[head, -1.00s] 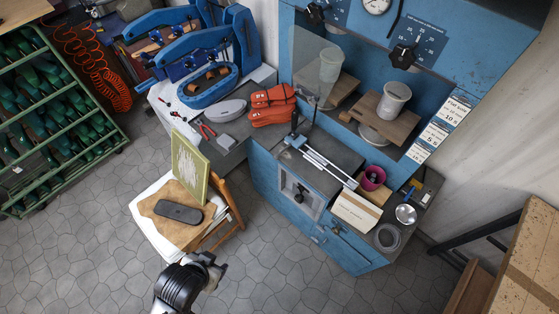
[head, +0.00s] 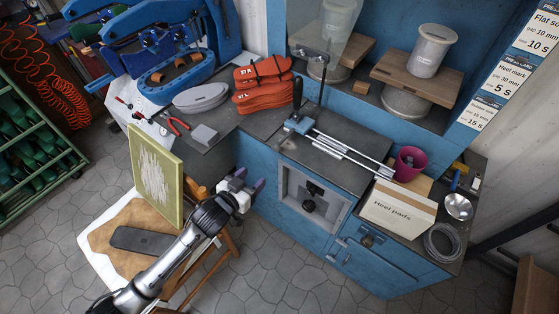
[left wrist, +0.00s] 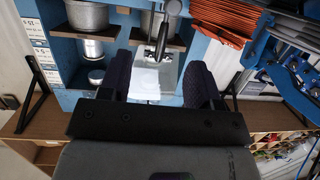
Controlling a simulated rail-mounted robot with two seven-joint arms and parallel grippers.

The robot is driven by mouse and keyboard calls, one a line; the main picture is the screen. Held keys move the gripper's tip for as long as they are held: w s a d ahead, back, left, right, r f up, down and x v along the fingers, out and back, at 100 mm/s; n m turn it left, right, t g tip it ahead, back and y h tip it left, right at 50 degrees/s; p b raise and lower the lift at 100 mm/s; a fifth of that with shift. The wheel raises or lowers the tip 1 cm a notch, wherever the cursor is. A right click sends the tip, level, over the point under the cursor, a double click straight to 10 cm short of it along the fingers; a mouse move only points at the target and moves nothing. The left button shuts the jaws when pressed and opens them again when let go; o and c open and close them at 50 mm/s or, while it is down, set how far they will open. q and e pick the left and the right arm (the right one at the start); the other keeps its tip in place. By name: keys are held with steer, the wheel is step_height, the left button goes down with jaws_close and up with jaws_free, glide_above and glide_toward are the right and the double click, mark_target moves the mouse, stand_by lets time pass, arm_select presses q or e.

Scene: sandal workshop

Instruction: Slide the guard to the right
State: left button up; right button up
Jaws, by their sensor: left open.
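The guard (head: 318,48) is a clear panel at the left of the blue machine's opening. A blue slide block (head: 299,125) with an upright black handle (head: 297,92) sits at the left end of two silver rails (head: 350,153). My left gripper (head: 249,182) is open and empty, in front of the cabinet, lower left of the block and apart from it. In the left wrist view, the black handle (left wrist: 163,38) shows beyond and between my open fingers (left wrist: 158,82). My right gripper is out of view.
A Heel pads box (head: 398,209) and a magenta cup (head: 408,164) stand near the rails' right end. Orange sandal soles (head: 262,88) lie left of the handle. A chair with a green-framed board (head: 155,178) stands beside my left arm.

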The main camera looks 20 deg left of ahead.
arm_select(q)
steer(key=t+h+b, duration=0.1)
steer(key=t+b, duration=0.1)
steer(key=b, duration=0.4)
glide_toward(274, 149)
steer(key=s, duration=0.2)
steer(key=shift+m+h, duration=0.3)
steer(key=shift+m, duration=0.1)
steer(key=b+x, duration=0.1)
steer(key=x, duration=0.3)
steer(key=b+x, duration=0.2)
steer(key=x, duration=0.2)
steer(key=b+x, duration=0.1)
steer(key=x, duration=0.4)
steer(key=shift+w+a+f, duration=0.1)
steer(key=shift+w+a, duration=0.1)
steer(key=shift+a, duration=0.2)
steer(key=shift+b+x, duration=0.3)
steer(key=shift+x, duration=0.5)
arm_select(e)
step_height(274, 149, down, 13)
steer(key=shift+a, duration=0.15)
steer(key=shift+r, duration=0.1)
arm_select(q)
steer(key=c, duration=0.4)
jaws_close()
